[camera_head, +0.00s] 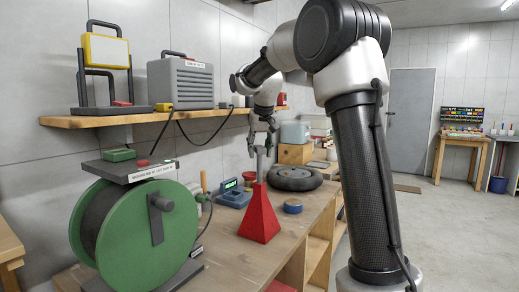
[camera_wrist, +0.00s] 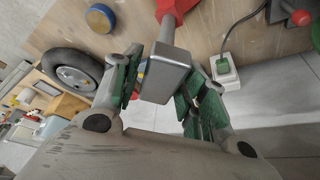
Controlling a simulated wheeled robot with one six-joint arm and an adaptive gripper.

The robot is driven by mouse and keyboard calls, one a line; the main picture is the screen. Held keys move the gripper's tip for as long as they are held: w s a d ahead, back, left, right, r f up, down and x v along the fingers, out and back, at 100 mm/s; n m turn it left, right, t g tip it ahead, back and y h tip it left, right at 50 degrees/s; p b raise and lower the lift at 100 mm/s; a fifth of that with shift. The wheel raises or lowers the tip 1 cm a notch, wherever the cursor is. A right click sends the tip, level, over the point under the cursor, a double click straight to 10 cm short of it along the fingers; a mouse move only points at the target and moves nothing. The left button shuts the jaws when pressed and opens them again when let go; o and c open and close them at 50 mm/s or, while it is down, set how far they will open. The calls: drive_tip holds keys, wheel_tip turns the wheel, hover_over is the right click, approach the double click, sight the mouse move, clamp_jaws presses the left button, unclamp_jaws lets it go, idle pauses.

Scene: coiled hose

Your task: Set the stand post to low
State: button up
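The stand has a red pyramid base (camera_head: 259,215) on the workbench and a grey square post (camera_head: 261,165) rising upright from its top. My gripper (camera_head: 262,138) points down over the post's upper end. In the wrist view the post's squared end (camera_wrist: 163,82) lies between my two green-padded fingers (camera_wrist: 162,92), with a small gap showing on the left side. The gripper looks open around the post; contact on the right side is unclear. Part of the red base (camera_wrist: 175,10) shows at the wrist view's top edge.
A green hose reel (camera_head: 135,230) stands at the front left. A blue scale (camera_head: 233,196), a black tyre (camera_head: 294,177) and a blue tape roll (camera_head: 293,206) lie around the stand. A wall shelf (camera_head: 150,117) carries a lamp and a grey heater.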

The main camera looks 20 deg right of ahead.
sight(262, 152)
clamp_jaws()
wheel_tip(262, 152, down, 9)
drive_tip(key=shift+f, duration=0.15)
drive_tip(key=shift+o, duration=1.8)
unclamp_jaws()
drive_tip(key=shift+f, duration=0.1)
drive_tip(key=shift+o, duration=0.4)
drive_tip(key=shift+r, duration=0.35)
drive_tip(key=v, duration=1.1)
drive_tip(key=shift+s+a+r, duration=0.1)
drive_tip(key=shift+s+r, duration=0.1)
